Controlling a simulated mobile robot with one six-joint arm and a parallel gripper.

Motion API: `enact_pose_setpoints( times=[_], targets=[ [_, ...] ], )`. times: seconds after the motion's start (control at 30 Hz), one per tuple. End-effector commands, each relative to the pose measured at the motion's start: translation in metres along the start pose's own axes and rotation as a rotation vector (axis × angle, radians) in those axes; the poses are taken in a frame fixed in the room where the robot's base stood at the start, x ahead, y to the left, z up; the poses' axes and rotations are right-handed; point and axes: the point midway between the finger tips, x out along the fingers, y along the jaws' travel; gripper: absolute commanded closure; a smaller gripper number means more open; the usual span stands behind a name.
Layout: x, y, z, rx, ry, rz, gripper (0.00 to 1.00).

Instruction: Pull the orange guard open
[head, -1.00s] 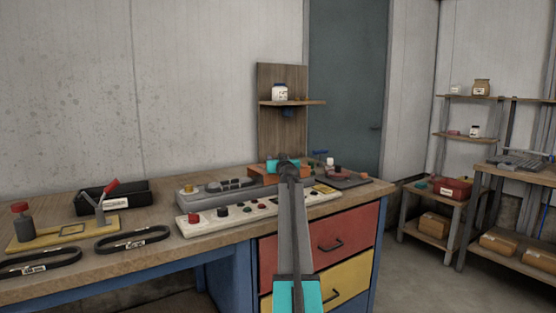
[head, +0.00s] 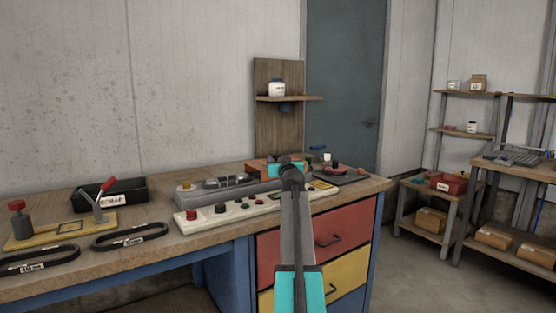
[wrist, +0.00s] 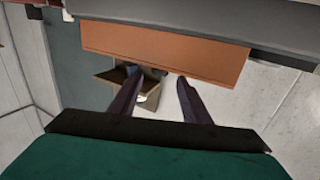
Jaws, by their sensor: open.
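The orange guard (wrist: 165,52) is a flat panel across the upper part of the wrist view, along a grey body (wrist: 200,18). In the head view a small part of the orange guard (head: 258,168) shows on the bench, left of my arm's end. My gripper (wrist: 157,82) is open, its two dark fingers apart and pointing towards the guard's edge. Nothing is held between them. I cannot tell whether the fingertips touch the guard. In the head view my arm hides the fingers.
A white control panel (head: 253,207) with several buttons lies at the bench's front, before a grey unit (head: 222,188). A black scrap bin (head: 127,189) and black belts (head: 132,237) are at left. A wooden shelf board (head: 280,130) stands behind the guard.

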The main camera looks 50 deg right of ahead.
Motion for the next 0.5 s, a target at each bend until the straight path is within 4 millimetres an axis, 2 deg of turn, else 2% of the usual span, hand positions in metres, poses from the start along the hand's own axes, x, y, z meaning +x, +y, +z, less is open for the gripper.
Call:
enact_pose_setpoints(
  times=[0.2,0.5],
  targets=[
    [-0.022,0.000,0.000,-0.001,0.000,0.000,0.57],
    [-0.033,0.001,0.000,-0.001,-0.001,0.000,0.57]
  ],
)
